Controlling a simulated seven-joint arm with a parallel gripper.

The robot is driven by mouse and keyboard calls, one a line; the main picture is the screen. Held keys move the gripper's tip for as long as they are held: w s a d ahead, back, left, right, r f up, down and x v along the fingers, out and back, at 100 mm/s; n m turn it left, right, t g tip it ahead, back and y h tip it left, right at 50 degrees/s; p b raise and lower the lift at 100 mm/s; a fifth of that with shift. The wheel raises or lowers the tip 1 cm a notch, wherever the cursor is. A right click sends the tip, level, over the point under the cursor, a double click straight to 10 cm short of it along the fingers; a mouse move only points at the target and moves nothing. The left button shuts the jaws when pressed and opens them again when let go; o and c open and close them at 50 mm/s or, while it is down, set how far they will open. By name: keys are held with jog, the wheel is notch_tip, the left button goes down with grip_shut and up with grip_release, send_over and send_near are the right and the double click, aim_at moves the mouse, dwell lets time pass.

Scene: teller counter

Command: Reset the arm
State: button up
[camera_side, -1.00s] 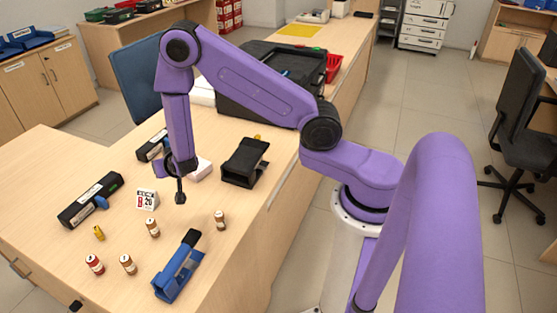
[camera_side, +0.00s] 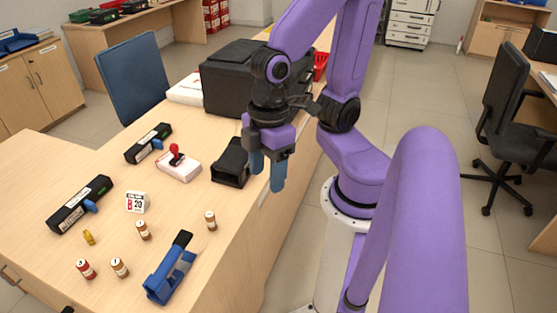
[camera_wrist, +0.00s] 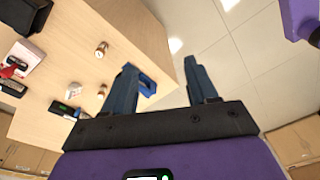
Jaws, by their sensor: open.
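My gripper (camera_side: 267,170) hangs above the counter's right edge in the side view, close to the black holder (camera_side: 231,162). Its two blue-grey fingers point down and stand apart, with nothing between them. In the wrist view my gripper (camera_wrist: 157,90) also shows open and empty, with the counter edge and floor beyond the fingers. My purple arm is folded up over its base.
On the counter (camera_side: 60,157) are a red-handled stamp on a pale box (camera_side: 179,165), a date block (camera_side: 136,202), black bars (camera_side: 80,205), several small bottles (camera_side: 210,220) and a blue tool (camera_side: 170,270). A large black case (camera_side: 228,85) stands behind.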

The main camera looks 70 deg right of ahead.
jog(key=shift+s+d+r+n+h, duration=0.2)
jog(key=shift+s+d, duration=0.2)
jog(key=shift+d, duration=0.2)
jog(key=shift+s+d+r+n+h, duration=0.1)
jog(key=shift+s+d+r+n, duration=0.1)
jog(key=shift+s+d, duration=0.3)
